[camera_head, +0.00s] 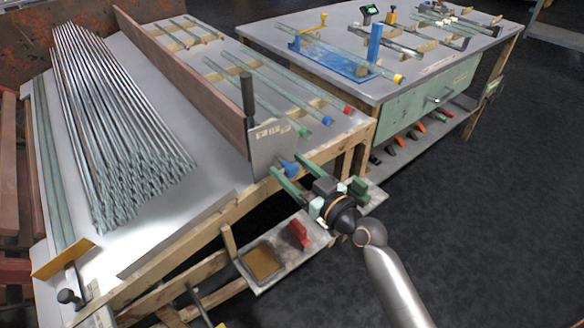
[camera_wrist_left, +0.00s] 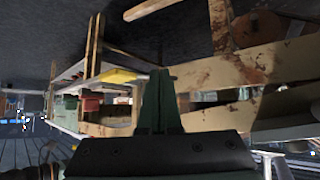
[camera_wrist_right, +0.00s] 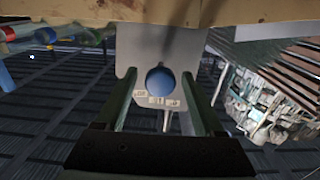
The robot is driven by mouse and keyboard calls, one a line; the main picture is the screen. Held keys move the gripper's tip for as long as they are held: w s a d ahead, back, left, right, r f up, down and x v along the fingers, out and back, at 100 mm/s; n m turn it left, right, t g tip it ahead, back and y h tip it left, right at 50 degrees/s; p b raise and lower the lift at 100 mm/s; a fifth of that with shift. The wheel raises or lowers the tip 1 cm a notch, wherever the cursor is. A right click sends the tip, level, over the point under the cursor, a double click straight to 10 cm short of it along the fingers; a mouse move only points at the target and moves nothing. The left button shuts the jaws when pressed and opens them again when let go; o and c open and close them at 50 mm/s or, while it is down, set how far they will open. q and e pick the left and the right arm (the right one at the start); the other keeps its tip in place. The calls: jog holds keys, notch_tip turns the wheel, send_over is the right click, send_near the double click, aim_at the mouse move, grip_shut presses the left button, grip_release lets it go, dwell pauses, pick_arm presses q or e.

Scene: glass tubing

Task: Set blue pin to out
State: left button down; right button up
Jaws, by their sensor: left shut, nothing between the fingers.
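The blue pin (camera_head: 289,168) has a round blue head that sticks out of a grey metal plate (camera_head: 264,156) at the near corner of the rack table. In the right wrist view its head (camera_wrist_right: 160,81) faces me, with small pale labels beside and below it that I cannot read. My right gripper (camera_head: 285,163) is open, one green finger on each side of the pin. I cannot tell whether a finger touches it. My left gripper (camera_wrist_left: 158,73) is shut and empty, seen only in the left wrist view, away from the pin.
Green-tinted glass tubes with green, blue and red ends (camera_head: 326,120) lie on wooden rests behind the plate. A brown board (camera_head: 190,80) divides the table from a big tube bundle (camera_head: 110,120). A low shelf (camera_head: 275,262) with a red block is below. Dark floor on the right is clear.

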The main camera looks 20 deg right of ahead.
pick_arm(q)
jog(key=shift+t, duration=0.9)
jog(key=w+r, duration=0.3)
jog(key=shift+a+r+b, duration=0.1)
jog(key=shift+r+b, duration=0.15)
jog(key=shift+b, duration=0.05)
pick_arm(e)
jog(key=v, duration=1.2)
jog(key=shift+s, duration=0.25)
pick_arm(q)
jog(key=shift+s+f, duration=0.1)
jog(key=shift+f, duration=0.05)
